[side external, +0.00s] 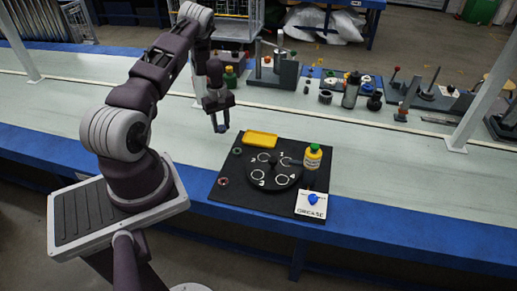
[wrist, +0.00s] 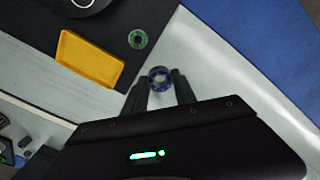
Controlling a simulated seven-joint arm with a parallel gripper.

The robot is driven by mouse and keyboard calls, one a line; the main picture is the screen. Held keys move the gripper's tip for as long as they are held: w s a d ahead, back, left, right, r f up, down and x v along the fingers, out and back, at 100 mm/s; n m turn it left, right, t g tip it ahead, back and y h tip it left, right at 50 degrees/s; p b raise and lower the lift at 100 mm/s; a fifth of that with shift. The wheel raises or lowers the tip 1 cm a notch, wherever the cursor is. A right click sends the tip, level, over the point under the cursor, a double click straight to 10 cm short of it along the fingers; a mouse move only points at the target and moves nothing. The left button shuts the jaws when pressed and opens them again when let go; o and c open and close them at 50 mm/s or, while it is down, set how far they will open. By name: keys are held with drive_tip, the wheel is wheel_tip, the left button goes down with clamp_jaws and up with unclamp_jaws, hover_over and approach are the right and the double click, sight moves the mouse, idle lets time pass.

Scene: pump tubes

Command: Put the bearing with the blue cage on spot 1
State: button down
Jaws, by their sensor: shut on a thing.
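My gripper (side external: 221,128) is shut on the bearing with the blue cage (wrist: 159,78), held between the fingertips in the wrist view. It is above the pale table, just off the far left corner of the black mat (side external: 318,165). In the side view the bearing is too small to make out. A round black plate (side external: 272,170) on the mat carries several white ring-marked spots. In the wrist view only the plate's edge (wrist: 92,5) shows.
A bearing with a green cage (wrist: 138,39) and a reddish one (side external: 223,182) lie on the mat. A yellow tray (wrist: 88,60) is near the green one. A yellow bottle with green cap (side external: 312,157) stands by the plate, near a white grease pad (side external: 311,205).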

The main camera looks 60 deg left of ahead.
drive_tip(key=w+d+r, duration=0.2)
drive_tip(key=w+d, duration=0.9)
drive_tip(key=r, duration=0.2)
hover_over(287, 161)
wheel_tip(287, 161, down, 10)
drive_tip(key=shift+s+d+r, duration=0.1)
drive_tip(key=shift+f, duration=0.2)
drive_tip(key=c, duration=1.3)
unclamp_jaws()
